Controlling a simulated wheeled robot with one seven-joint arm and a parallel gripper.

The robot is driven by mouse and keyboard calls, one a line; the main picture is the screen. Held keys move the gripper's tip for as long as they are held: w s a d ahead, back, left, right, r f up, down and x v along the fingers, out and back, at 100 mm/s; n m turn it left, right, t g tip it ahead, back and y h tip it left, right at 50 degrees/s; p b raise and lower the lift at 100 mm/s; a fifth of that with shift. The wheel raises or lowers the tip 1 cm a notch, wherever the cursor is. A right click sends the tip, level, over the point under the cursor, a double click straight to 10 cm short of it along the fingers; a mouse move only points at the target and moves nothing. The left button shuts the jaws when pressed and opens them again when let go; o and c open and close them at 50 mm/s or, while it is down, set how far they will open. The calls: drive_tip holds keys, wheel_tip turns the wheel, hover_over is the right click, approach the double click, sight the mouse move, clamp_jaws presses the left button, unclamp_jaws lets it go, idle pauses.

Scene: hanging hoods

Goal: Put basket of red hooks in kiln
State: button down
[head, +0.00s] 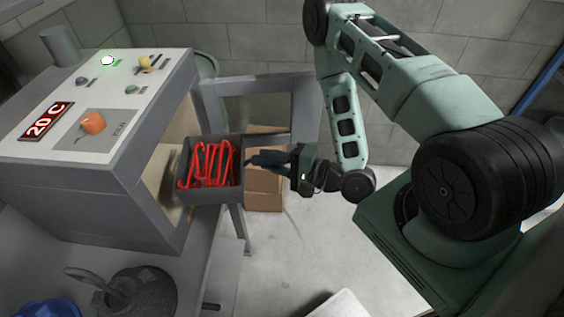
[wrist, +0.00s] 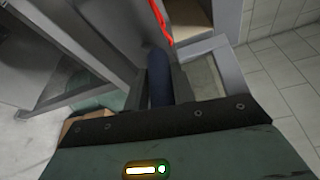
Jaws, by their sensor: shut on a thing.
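In the head view, a grey basket (head: 228,192) full of red hooks (head: 208,164) hangs level at the mouth of the grey kiln (head: 105,198). My gripper (head: 268,160) is to the right of the basket and shut on its dark handle. In the wrist view the dark handle (wrist: 159,78) lies between my fingers, and a bit of red hook (wrist: 161,17) shows above. The kiln opening (head: 172,150) faces right, toward the basket. The basket's left side overlaps the opening in view; I cannot tell how far inside it is.
The open kiln door (head: 242,88) stands behind the basket. A cardboard box (head: 264,192) is on the floor beyond. The kiln's top panel has knobs and a red 20 C display (head: 46,121).

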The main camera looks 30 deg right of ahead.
sight(224, 157)
drive_tip(key=shift+w+a+b, duration=0.7)
drive_tip(key=shift+w+a, duration=0.15)
drive_tip(key=shift+a, duration=0.25)
drive_tip(key=shift+w+a+b, duration=0.65)
drive_tip(key=shift+w+a, duration=0.2)
drive_tip(key=shift+a, duration=0.25)
drive_tip(key=w+a+b, duration=0.1)
drive_tip(key=a+b, duration=0.1)
drive_tip(key=w+a+b, duration=0.2)
drive_tip(key=shift+w+a, duration=0.3)
drive_tip(key=shift+a, duration=0.1)
drive_tip(key=shift+w+a+r, duration=0.15)
drive_tip(key=shift+w+a, duration=0.55)
drive_tip(key=shift+a, duration=0.15)
drive_tip(key=shift+w+a+p, duration=0.45)
drive_tip(key=shift+w+a, duration=0.95)
drive_tip(key=shift+a, duration=0.4)
drive_tip(key=shift+w+a+p, duration=0.4)
drive_tip(key=shift+w+a, duration=0.95)
drive_tip(key=shift+a, duration=0.4)
drive_tip(key=shift+w+a+p, duration=0.45)
drive_tip(key=shift+w+a, duration=0.95)
drive_tip(key=shift+a, duration=0.4)
drive_tip(key=shift+w+a+f, duration=0.15)
drive_tip(key=shift+f, duration=0.15)
drive_tip(key=shift+f+b, duration=1.05)
drive_tip(key=shift+b, duration=0.1)
